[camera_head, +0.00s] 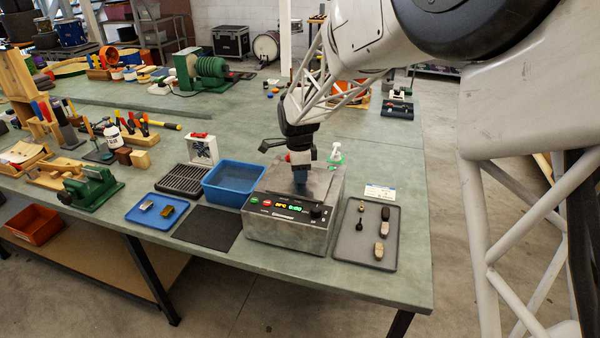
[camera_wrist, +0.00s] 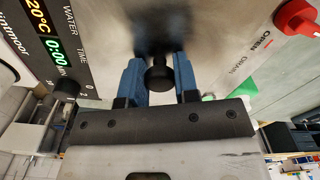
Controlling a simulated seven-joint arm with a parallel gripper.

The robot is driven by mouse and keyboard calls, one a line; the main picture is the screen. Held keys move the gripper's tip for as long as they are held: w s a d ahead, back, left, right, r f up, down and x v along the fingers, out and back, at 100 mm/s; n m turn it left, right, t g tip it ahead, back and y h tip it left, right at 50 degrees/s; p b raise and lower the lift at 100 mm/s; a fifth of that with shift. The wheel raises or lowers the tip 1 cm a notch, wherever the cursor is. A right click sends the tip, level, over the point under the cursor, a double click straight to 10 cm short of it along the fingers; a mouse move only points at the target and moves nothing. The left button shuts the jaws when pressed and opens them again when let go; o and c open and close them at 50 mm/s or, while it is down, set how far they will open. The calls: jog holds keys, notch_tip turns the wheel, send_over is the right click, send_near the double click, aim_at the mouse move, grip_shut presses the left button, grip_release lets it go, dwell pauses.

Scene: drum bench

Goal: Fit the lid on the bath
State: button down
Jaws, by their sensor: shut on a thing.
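The bath (camera_head: 288,232) is a steel box with a lit display and a dark knob on its front. It stands near the table's front edge; its panel (camera_wrist: 45,35) also shows in the wrist view. My gripper (camera_head: 300,182) points down over the bath's top. In the wrist view, its blue fingers (camera_wrist: 158,76) are shut on the round black knob (camera_wrist: 159,80) of the lid. The lid is grey metal and lies at the bath's top. I cannot tell whether it sits fully down, as my gripper hides part of it.
A blue tub (camera_head: 233,183) and black rack (camera_head: 185,180) stand left of the bath, with a dark mat (camera_head: 208,228) in front. A grey tray (camera_head: 350,245) with small parts lies close on the right. A red drain handle (camera_wrist: 297,17) is on the bath's side.

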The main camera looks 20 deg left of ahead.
jog(key=shift+f, duration=0.4)
dwell(0.3)
jog(key=c, duration=0.8)
grip_release()
jog(key=shift+a+r, duration=0.1)
jog(key=shift+r, duration=3.8)
jog(key=shift+s, duration=0.1)
